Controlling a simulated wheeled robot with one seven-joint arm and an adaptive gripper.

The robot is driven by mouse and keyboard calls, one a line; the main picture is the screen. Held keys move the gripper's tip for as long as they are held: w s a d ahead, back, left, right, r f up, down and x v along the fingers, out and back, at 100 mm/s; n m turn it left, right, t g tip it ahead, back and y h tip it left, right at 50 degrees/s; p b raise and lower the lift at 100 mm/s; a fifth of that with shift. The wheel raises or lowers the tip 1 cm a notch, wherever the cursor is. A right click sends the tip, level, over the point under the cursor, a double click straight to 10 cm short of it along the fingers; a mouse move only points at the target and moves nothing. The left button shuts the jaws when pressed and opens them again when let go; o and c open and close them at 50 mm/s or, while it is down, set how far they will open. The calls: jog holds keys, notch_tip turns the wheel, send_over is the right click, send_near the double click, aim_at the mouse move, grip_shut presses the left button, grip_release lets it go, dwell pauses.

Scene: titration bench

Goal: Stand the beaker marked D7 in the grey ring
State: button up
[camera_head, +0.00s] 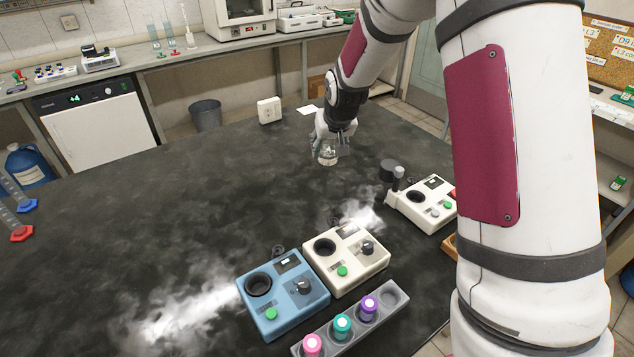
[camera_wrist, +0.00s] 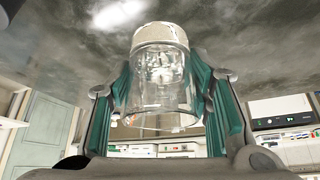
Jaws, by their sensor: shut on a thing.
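A clear glass beaker (camera_head: 327,157) is in my gripper (camera_head: 333,143), over the far middle of the dark table. In the wrist view the beaker (camera_wrist: 158,98) sits between the two teal finger pads of my gripper (camera_wrist: 163,82), which is shut on it. A pale cream band (camera_wrist: 160,38) shows at the beaker's table-side end. No D7 mark is readable. I cannot tell whether the beaker touches the table. No grey ring can be made out with certainty; small dark loops (camera_head: 278,250) show behind the devices.
A blue device (camera_head: 283,312) and a white device (camera_head: 347,285) stand at the front. Another white device (camera_head: 430,200) is to the right. A grey rack (camera_head: 383,316) holds coloured-capped vials. A white box (camera_head: 269,110) stands at the back edge.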

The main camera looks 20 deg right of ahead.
notch_tip(320, 180, down, 9)
jog(key=shift+p, duration=0.3)
jog(key=shift+f, duration=0.1)
jog(key=o, duration=1.3)
jog(key=shift+o, duration=0.2)
